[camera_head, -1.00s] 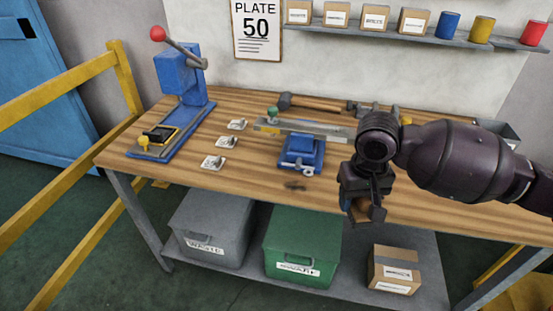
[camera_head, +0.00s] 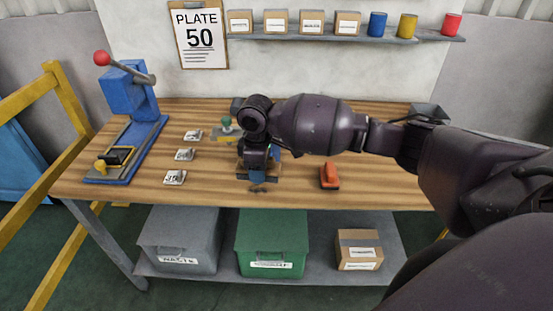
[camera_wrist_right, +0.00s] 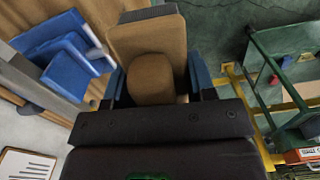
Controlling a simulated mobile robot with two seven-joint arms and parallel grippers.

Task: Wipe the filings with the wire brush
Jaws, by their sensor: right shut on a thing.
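My right gripper (camera_head: 258,168) is over the front middle of the wooden bench, just behind a small dark patch of filings (camera_head: 257,188). It is shut on the wire brush, whose brown wooden body (camera_wrist_right: 150,45) fills the space between the fingers (camera_wrist_right: 155,88) in the right wrist view. My left gripper is not in view.
A blue lever press (camera_head: 130,95) stands at left, beside small tagged plates (camera_head: 184,154). An orange tool (camera_head: 329,177) lies right of the gripper. Bins (camera_head: 270,243) sit below.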

